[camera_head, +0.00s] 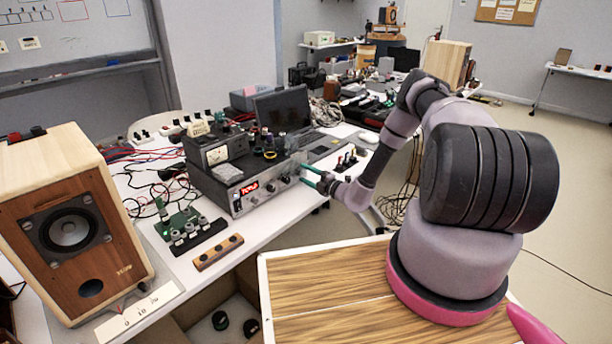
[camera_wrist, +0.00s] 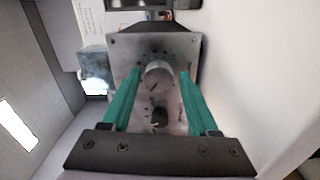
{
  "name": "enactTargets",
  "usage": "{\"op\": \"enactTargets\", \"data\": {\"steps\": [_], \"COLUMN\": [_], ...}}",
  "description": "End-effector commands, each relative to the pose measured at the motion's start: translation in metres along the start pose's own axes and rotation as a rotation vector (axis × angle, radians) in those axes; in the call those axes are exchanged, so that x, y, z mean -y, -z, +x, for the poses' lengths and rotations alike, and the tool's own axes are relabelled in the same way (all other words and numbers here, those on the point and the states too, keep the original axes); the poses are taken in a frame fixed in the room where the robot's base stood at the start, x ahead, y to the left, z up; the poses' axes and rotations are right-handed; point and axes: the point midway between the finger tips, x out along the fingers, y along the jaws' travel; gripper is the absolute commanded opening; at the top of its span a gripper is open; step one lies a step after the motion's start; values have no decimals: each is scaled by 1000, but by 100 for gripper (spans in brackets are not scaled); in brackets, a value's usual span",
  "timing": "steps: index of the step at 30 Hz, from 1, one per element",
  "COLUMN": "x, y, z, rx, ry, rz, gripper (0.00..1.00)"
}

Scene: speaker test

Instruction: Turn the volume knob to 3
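The grey amplifier (camera_head: 245,200) with a red lit display stands on the white table in the head view. In the wrist view its metal front panel (camera_wrist: 125,55) faces me, with a large silver round knob (camera_wrist: 158,76) and a smaller dark knob (camera_wrist: 160,117) below it in the picture. My gripper (camera_head: 304,175) is at the right end of the panel. In the wrist view its two teal fingers (camera_wrist: 158,73) are apart, one on each side of the silver knob, with a gap visible on both sides. The panel markings are too small to read.
A wooden speaker (camera_head: 75,225) stands at the left. A laptop (camera_head: 283,110) and a meter (camera_head: 215,150) are behind or on the amplifier. A small board with several connectors (camera_head: 345,160) lies close beside my gripper. A wooden strip (camera_head: 218,252) lies near the table's front edge.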

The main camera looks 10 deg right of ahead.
Motion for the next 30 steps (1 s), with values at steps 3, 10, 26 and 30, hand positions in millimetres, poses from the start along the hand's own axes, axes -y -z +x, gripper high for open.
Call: {"op": "enactTargets", "data": {"steps": [3, 10, 26, 30], "x": [0, -1, 0, 0], "y": [0, 1, 0, 0], "z": [0, 0, -86, -102], "rx": [-1, -2, 1, 0], "ry": [-1, -1, 0, -1], "rz": [0, 0, 1, 0], "gripper": [76, 76, 76, 76]}}
